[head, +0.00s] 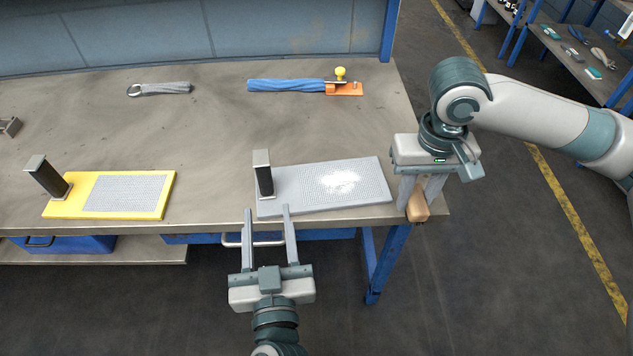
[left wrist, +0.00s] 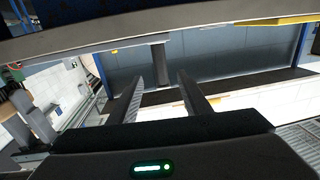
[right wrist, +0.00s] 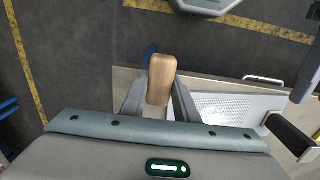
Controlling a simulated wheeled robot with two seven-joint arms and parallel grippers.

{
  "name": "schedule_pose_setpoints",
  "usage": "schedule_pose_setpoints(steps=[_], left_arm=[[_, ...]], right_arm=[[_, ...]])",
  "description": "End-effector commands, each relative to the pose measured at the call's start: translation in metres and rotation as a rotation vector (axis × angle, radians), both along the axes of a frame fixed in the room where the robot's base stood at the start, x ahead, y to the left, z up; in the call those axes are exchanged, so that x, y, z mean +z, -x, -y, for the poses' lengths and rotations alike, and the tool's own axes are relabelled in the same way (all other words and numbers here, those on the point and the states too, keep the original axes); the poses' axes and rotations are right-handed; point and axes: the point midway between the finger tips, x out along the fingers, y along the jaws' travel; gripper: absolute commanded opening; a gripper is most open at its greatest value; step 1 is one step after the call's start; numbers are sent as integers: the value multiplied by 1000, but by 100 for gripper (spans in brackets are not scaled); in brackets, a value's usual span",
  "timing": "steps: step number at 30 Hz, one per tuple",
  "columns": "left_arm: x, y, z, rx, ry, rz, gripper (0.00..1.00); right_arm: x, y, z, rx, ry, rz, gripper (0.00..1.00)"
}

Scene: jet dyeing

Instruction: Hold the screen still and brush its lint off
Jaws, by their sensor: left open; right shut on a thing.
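The grey-framed screen (head: 375,188) lies flat near the table's front edge, with a white lint patch (head: 340,181) right of its middle. A dark upright handle (head: 264,180) stands at its left end. My left gripper (head: 267,211) is open and empty, its fingers pointing toward that handle from the front edge. A dark post (left wrist: 159,55) shows beyond the fingertips in the left wrist view. My right gripper (head: 417,200) is shut on a wooden block, apparently the brush (head: 418,208), just right of the screen. The wood (right wrist: 160,80) also shows in the right wrist view; any bristles are hidden.
A yellow-framed screen (head: 168,190) with its own handle lies at left. The table middle (head: 200,135) is clear. Shelves (head: 575,60) stand at upper right.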

Motion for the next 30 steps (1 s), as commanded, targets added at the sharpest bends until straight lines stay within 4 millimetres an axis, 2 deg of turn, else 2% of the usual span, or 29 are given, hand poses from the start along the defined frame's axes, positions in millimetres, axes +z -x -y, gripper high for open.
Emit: schedule_pose_setpoints(steps=[15, 24, 30], left_arm=[[4, -57, -6, 1, -4, 2, 44], [2, -92, -10, 0, -4, 1, 44], [1, -107, -11, 0, -2, -1, 44]], right_arm=[[30, 0, 0, 0, 0, 0, 7], [42, 0, 0, 0, 0, 0, 7], [47, 0, 0, 0, 0, 0, 7]])
